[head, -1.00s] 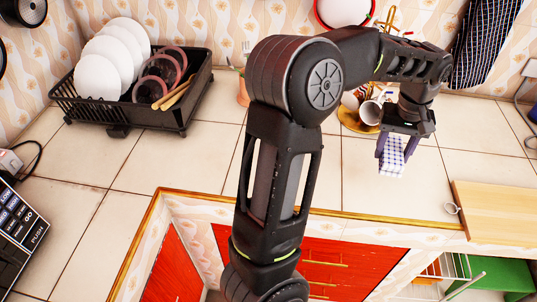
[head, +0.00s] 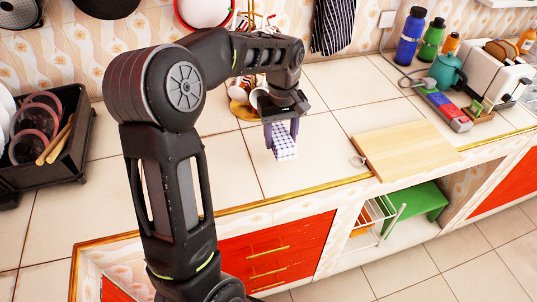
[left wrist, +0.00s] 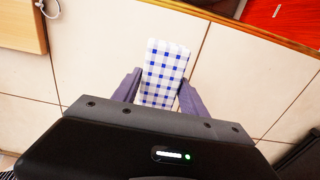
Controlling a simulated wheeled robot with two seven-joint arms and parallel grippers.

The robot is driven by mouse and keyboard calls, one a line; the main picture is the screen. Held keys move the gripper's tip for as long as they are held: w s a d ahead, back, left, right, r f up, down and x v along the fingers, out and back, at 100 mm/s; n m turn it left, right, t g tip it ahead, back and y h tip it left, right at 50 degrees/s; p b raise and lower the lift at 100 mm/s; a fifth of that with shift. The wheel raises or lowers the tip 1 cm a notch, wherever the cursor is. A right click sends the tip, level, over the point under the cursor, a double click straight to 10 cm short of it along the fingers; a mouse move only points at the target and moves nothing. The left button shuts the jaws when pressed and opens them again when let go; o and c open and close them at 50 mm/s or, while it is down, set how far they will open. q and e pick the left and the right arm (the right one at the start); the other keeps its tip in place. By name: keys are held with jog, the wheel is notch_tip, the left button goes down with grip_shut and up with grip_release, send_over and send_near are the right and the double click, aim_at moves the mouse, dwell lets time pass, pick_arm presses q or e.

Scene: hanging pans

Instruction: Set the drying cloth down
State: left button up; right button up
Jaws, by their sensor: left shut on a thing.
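The drying cloth (head: 285,147) is white with a blue check. It hangs below my left gripper (head: 282,133), over the tiled counter in the head view. In the left wrist view the cloth (left wrist: 164,72) sits between the two fingers of my left gripper (left wrist: 158,92), which is shut on it. I cannot tell whether the cloth's lower end touches the counter. My right gripper is not in view.
A wooden cutting board (head: 404,150) lies right of the cloth. A mug tree (head: 250,85) with hanging mugs stands behind the gripper. A black dish rack (head: 75,140) is at the left. Bare tiles (head: 335,90) lie between the gripper and the wall.

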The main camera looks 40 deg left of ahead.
aim_at(281, 135)
pick_arm(q)
jog(key=shift+f, duration=1.7)
jog(key=shift+f+p, duration=0.5)
jog(key=shift+f, duration=1.35)
jog(key=shift+f, duration=0.1)
jog(key=shift+f, duration=0.2)
jog(key=o, duration=1.3)
jog(key=shift+r, duration=0.1)
jog(key=shift+o, duration=0.2)
notch_tip(281, 135, up, 12)
jog(key=shift+r+b, duration=0.2)
jog(key=shift+b, duration=0.4)
